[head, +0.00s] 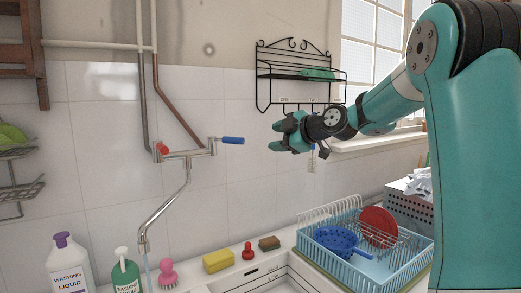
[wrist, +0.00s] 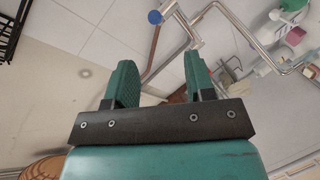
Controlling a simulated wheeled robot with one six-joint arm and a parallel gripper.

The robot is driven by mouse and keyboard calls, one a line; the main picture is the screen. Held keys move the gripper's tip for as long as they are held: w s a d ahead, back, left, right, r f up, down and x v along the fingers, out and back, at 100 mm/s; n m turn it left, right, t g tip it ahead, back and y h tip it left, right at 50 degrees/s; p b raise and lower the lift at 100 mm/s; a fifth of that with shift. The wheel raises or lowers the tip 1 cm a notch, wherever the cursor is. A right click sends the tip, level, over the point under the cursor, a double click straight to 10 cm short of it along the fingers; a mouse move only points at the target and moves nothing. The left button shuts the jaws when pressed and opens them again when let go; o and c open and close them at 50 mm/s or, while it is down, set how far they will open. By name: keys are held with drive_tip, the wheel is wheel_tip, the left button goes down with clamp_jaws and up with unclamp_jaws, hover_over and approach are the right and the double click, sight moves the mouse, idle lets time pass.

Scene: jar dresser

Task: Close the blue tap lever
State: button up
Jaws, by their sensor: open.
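The blue tap lever (head: 231,140) sticks out to the right from the right end of the wall tap (head: 186,154). Its blue end also shows in the wrist view (wrist: 155,17), beyond and above the fingertips. A red lever (head: 162,149) is at the tap's left end. A thin stream of water (head: 147,264) falls from the curved spout (head: 163,212). My gripper (head: 276,135) is open and empty, to the right of the blue lever and apart from it. In the wrist view both fingers of my gripper (wrist: 160,67) are spread with nothing between them.
A black wire rack (head: 295,78) hangs on the wall above my gripper. Below are a blue dish rack (head: 365,262), a yellow sponge (head: 218,261) and bottles, including washing liquid (head: 68,264). The tiled wall between lever and gripper is clear.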

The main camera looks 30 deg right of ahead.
sight(238, 142)
drive_tip(key=shift+t, duration=0.3)
drive_tip(key=p+x, duration=0.3)
drive_tip(key=x, duration=0.2)
drive_tip(key=p+x, duration=0.3)
drive_tip(key=x, duration=0.2)
drive_tip(key=p+x, duration=0.3)
drive_tip(key=x, duration=0.2)
drive_tip(key=shift+w+a+r, duration=0.15)
drive_tip(key=shift+a+r, duration=0.1)
drive_tip(key=shift+r, duration=0.1)
drive_tip(key=shift+w+a+f, duration=0.1)
drive_tip(key=shift+w+f, duration=0.2)
drive_tip(key=shift+w, duration=0.2)
